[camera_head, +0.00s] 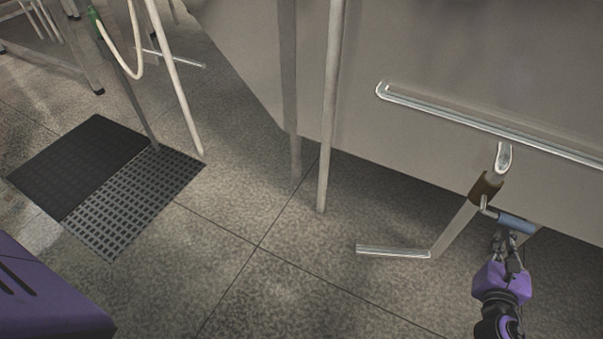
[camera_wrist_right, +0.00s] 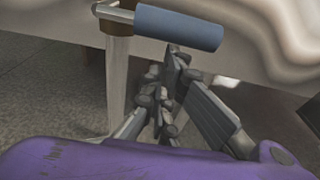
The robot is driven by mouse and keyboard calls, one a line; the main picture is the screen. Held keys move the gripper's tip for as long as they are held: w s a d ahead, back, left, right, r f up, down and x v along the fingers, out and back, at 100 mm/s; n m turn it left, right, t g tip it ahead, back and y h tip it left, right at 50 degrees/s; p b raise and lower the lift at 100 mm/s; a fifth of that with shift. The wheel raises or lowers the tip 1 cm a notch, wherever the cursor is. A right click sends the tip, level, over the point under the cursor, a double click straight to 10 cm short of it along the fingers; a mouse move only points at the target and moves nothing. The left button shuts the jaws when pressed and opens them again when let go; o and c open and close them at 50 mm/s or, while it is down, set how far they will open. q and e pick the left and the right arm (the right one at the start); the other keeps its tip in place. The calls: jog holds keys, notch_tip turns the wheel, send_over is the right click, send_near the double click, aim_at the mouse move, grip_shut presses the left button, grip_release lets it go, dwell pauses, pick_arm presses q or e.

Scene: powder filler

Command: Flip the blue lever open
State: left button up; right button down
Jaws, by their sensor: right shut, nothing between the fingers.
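The blue lever (camera_head: 516,223) is a blue cylindrical grip on a short metal arm, fixed to a brown collar (camera_head: 486,188) on a metal post under the steel machine. In the right wrist view the blue lever (camera_wrist_right: 178,26) lies across the top, roughly level. My right gripper (camera_head: 507,238) is just below the lever in the head view. In the right wrist view my right gripper (camera_wrist_right: 173,62) is shut and empty, its tips close under the blue grip. I cannot tell whether they touch it. My left gripper is not in view.
The large steel machine body (camera_head: 430,60) has a horizontal metal rail (camera_head: 480,121) above the lever. A slanted metal post with a foot bar (camera_head: 395,251) stands left of my right gripper. A black floor mat (camera_head: 85,165) lies at left. The middle floor is clear.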

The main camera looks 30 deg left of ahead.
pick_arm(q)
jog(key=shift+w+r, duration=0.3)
pick_arm(e)
jog(key=shift+d+r, duration=0.15)
jog(key=shift+r, duration=0.05)
